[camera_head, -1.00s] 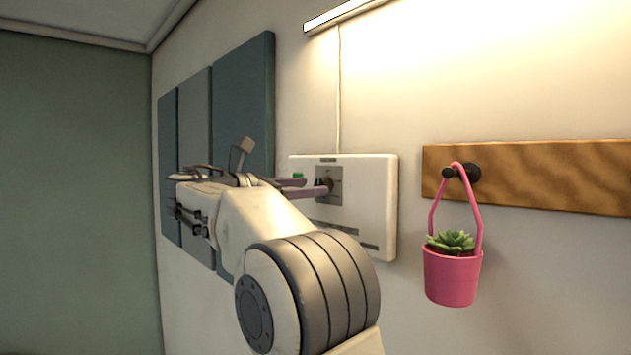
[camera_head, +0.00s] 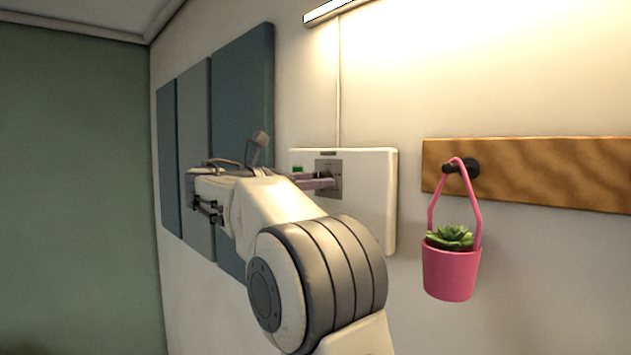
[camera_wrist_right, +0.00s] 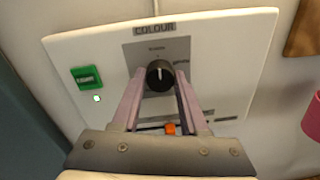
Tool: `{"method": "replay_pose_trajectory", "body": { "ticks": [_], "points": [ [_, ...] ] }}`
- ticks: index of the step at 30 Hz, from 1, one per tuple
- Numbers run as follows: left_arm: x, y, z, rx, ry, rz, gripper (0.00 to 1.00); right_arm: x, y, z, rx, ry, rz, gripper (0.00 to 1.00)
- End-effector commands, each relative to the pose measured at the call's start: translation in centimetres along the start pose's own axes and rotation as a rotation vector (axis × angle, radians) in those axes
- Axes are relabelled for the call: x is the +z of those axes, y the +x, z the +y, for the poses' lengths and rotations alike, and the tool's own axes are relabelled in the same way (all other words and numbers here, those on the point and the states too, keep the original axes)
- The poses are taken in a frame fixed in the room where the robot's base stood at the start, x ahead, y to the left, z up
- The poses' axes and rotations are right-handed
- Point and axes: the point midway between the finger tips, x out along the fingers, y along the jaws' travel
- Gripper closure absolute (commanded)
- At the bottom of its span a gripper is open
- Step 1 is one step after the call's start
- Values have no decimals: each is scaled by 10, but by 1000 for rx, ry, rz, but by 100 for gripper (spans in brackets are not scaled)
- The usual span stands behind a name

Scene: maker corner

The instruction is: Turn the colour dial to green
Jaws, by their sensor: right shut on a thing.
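The colour dial (camera_wrist_right: 160,76) is a round black knob with a pale pointer line, on a grey square plate (camera_wrist_right: 165,52) under the word COLOUR. In the right wrist view its line points roughly up, toward a small label; another label, apparently "green", is to its right. My right gripper (camera_wrist_right: 160,82) is shut on the dial, one pinkish finger on each side. In the head view the right gripper (camera_head: 331,181) reaches the plate (camera_head: 328,165) and its fingers mostly hide the dial. My left gripper is not in view.
A pink pot (camera_head: 451,273) with a succulent hangs from a wooden rail (camera_head: 560,175) at right. Blue-grey boards (camera_head: 243,100) are at left.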

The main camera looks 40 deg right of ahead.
Motion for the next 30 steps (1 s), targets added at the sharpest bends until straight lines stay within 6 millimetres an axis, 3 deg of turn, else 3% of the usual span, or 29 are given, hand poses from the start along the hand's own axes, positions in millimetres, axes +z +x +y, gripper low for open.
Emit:
{"method": "replay_pose_trajectory", "body": {
  "ticks": [11,30],
  "points": [
    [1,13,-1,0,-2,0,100,-3,0,0,-5,190,10,100],
    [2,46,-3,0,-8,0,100,-2,0,-1,-11,792,37,100]
  ]
}}
